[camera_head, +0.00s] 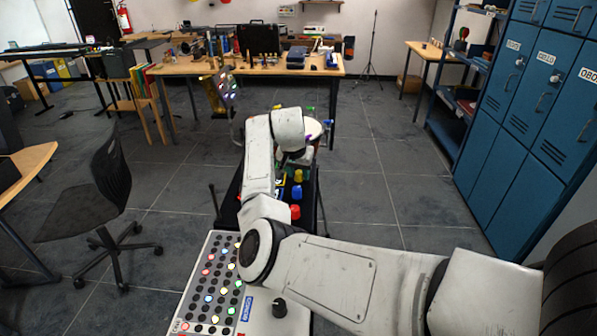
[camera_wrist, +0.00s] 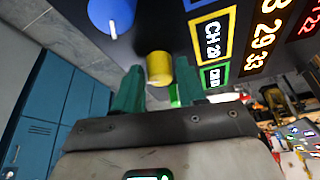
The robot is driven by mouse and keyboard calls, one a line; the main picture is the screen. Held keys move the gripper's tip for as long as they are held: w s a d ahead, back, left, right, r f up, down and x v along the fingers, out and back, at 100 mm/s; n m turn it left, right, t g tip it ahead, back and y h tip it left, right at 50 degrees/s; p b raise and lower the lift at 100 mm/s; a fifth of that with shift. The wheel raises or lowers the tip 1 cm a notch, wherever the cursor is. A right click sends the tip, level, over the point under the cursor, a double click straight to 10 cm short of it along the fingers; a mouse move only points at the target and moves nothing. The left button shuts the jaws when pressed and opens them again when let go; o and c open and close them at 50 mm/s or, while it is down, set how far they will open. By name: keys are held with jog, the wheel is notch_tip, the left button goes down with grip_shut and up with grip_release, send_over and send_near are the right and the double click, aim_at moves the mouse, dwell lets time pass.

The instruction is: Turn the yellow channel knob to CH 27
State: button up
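The yellow channel knob (camera_wrist: 160,68) shows in the wrist view on a dark panel, ahead of my gripper. It is also visible in the head view (camera_head: 297,192). My gripper (camera_wrist: 159,75) is open, with one green finger on each side of the knob and a visible gap to each. I cannot tell how deep the knob sits between the fingertips. A yellow-framed display (camera_wrist: 213,36) beside the knob shows "CH" and a number that looks like 28, tilted and hard to read. The knob's pointer mark is not visible.
A blue knob (camera_wrist: 111,16) with a white mark is close by on the panel. A green-framed display (camera_wrist: 217,75) adjoins the yellow one. A red knob (camera_head: 295,212) is in front of the yellow one in the head view. Blue lockers (camera_head: 530,100) stand at right; floor between is clear.

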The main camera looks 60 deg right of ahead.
grip_shut()
jog(key=shift+r, duration=0.1)
jog(key=n+p, duration=0.1)
jog(key=p, duration=0.1)
jog(key=shift+s+r+n+t+p, duration=0.1)
jog(key=shift+r+n+t+p, duration=0.05)
jog(key=shift+n+t+p, duration=0.2)
jog(key=n+p, duration=0.2)
jog(key=p, duration=0.1)
jog(key=shift+s+n+t+y, duration=0.1)
jog(key=shift+n+t+y, duration=0.15)
jog(key=shift+t+y, duration=0.15)
jog(key=n+t+y+p, duration=0.1)
jog(key=n+p, duration=0.2)
jog(key=shift+d+n, duration=0.1)
jog(key=shift+n, duration=0.3)
jog(key=shift+f+n+t+p, duration=0.25)
jog(key=shift+n+p, duration=0.1)
jog(key=shift+n, duration=0.35)
